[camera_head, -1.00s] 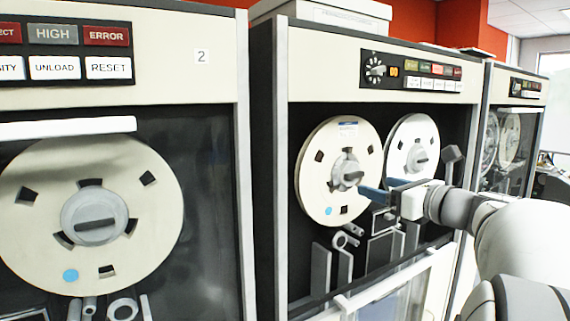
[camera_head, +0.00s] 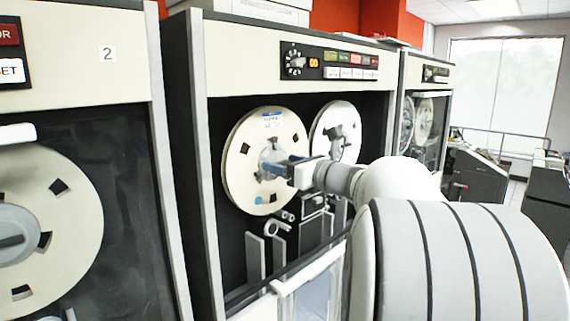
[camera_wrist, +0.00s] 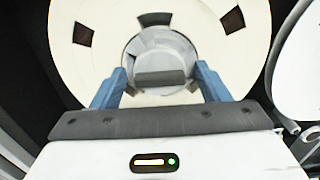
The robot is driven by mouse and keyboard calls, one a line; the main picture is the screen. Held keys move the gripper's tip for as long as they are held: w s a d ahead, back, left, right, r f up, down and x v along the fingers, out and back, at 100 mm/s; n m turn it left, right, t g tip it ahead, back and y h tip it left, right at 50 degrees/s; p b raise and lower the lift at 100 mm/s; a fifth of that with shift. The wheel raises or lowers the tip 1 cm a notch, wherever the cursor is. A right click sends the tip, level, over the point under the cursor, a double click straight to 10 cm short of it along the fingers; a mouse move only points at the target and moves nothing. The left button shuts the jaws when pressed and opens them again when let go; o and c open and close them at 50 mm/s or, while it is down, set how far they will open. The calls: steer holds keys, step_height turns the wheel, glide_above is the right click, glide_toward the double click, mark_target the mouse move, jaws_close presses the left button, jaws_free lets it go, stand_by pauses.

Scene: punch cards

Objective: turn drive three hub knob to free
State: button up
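The tape drive in the middle of the head view (camera_head: 200,215) carries a cream left reel (camera_head: 238,165) with a grey hub knob (camera_head: 268,166) at its centre. In the wrist view the hub knob (camera_wrist: 160,77) shows a dark bar lying about level, on the round grey hub of the reel (camera_wrist: 90,20). My gripper (camera_head: 272,166) is in front of this hub. In the wrist view my gripper (camera_wrist: 160,80) has its blue fingers apart, one to each side of the knob bar, with gaps on both sides. No contact shows.
A second reel (camera_head: 335,130) sits close to the right on the same drive. Guide posts (camera_head: 272,235) and the lowered glass door (camera_head: 310,285) lie below. Drive 2 (camera_head: 75,130) stands at the left, another drive (camera_head: 425,120) at the right.

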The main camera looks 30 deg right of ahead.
steer(key=c, duration=0.8)
steer(key=shift+f+b, duration=0.15)
steer(key=shift+b, duration=0.35)
steer(key=shift+a+f+n+b, duration=0.1)
steer(key=shift+a+n+b, duration=0.05)
steer(key=shift+n+b, duration=4.75)
steer(key=shift+a+f+n+b, duration=0.1)
steer(key=shift+n+b, duration=3.9)
steer(key=shift+b, duration=1.8)
